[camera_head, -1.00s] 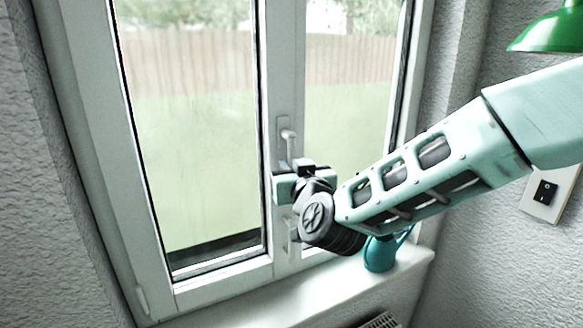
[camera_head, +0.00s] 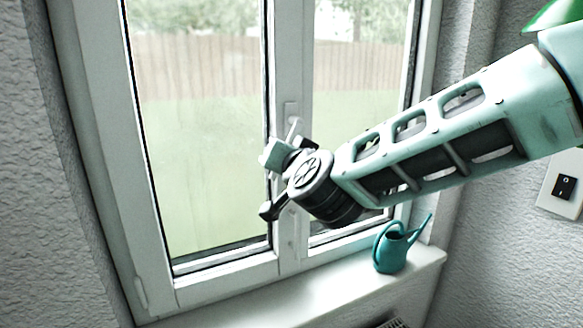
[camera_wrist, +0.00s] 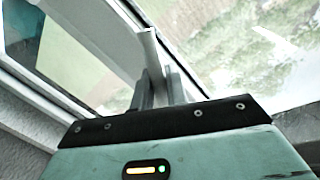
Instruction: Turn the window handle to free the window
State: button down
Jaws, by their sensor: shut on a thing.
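The white window handle (camera_head: 293,129) sits on its plate on the middle bar of the window (camera_head: 285,60). Its upper end shows above my gripper and leans to one side; the rest is hidden. My gripper (camera_head: 285,146) is at the handle, its body tilted. In the wrist view the handle (camera_wrist: 148,45) stands up between the two grey fingers of my gripper (camera_wrist: 156,80), which are shut on it. The sashes look closed in their frame.
A teal watering can (camera_head: 390,250) stands on the white sill (camera_head: 270,300), below my forearm. A light switch (camera_head: 563,186) is on the right wall. A green lamp shade (camera_head: 553,15) hangs at upper right. The left part of the sill is clear.

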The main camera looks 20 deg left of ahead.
jog(key=m+b, duration=0.1)
jog(key=s+a+r+m, duration=0.1)
jog(key=m, duration=0.1)
jog(key=shift+s+r+g+b, duration=0.1)
jog(key=shift+r+g+b, duration=0.05)
jog(key=shift+g+b, duration=0.25)
jog(key=m, duration=0.1)
jog(key=r+m, duration=0.1)
jog(key=shift+s+a+r+m+g+b, duration=0.15)
jog(key=shift+s+a+m+g+b, duration=0.15)
jog(key=shift+s+a+b, duration=0.05)
jog(key=shift+s+a+r+m+g+b, duration=0.1)
jog(key=shift+r+m+g+b, duration=0.1)
jog(key=shift+r+m, duration=0.25)
jog(key=shift+s+a+r+m+g+b, duration=0.15)
jog(key=shift+r+m, duration=0.1)
jog(key=shift+m, duration=0.4)
jog(key=shift+r+m+g+y+b, duration=0.35)
jog(key=shift+r+m+y, duration=0.4)
jog(key=shift+m, duration=0.55)
jog(key=shift+r, duration=0.2)
jog(key=c, duration=1.5)
grip_release()
jog(key=shift+o, duration=0.2)
jog(key=shift+s+d, duration=0.1)
jog(key=b+v, duration=0.5)
jog(key=v, duration=1.2)
jog(key=shift+r, duration=0.25)
